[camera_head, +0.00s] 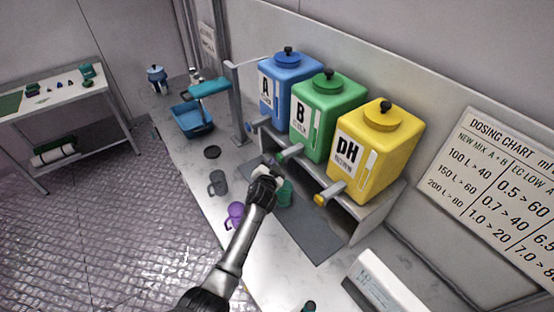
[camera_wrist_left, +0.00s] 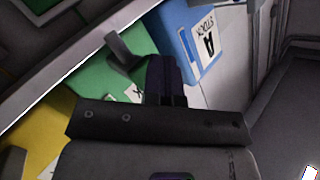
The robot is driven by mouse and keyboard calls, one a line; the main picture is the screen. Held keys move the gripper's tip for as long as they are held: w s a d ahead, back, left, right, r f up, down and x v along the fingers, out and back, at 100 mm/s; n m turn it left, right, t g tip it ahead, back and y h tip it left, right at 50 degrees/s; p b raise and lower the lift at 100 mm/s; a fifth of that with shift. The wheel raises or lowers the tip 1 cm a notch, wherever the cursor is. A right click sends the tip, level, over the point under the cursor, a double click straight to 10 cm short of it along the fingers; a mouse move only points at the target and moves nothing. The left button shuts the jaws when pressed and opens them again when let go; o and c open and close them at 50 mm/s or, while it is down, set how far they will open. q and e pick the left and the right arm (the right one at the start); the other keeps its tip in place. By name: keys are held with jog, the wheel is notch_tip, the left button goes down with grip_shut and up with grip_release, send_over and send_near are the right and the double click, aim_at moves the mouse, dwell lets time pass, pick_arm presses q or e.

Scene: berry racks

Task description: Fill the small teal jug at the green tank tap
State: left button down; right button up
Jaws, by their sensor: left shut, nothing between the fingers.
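The green tank (camera_head: 328,118), marked B, stands on a raised shelf between the blue and yellow tanks. Its green tap (camera_head: 287,154) sticks out at its lower front. The small teal jug (camera_head: 286,194) stands on the dark mat below that tap, partly hidden by my left gripper. My left gripper (camera_head: 268,171) is shut and empty, just in front of the tap and above the jug. In the left wrist view, the shut fingers (camera_wrist_left: 165,78) point toward the green tank (camera_wrist_left: 90,78), close to a grey-green protruding part. The inside of the jug cannot be made out.
The blue tank (camera_head: 287,85) and yellow tank (camera_head: 377,150) flank the green one. A purple mug (camera_head: 236,213) and a grey mug (camera_head: 217,183) stand left of the dark mat (camera_head: 317,233). A blue tray (camera_head: 190,120) lies farther back. A white box (camera_head: 383,282) sits at the front right.

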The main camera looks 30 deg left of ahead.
pick_arm(q)
jog(key=shift+s+a+p, duration=0.3)
jog(key=shift+s+p, duration=0.3)
jog(key=shift+s, duration=0.25)
jog(key=shift+s+a+p, duration=0.3)
jog(key=shift+s+p, duration=0.2)
jog(key=shift+s, duration=0.3)
jog(key=shift+s+a+p, duration=0.3)
jog(key=shift+s+p, duration=0.25)
jog(key=shift+s, duration=0.2)
jog(key=shift+s+a+p, duration=0.3)
jog(key=shift+s+p, duration=0.2)
jog(key=shift+s, duration=0.3)
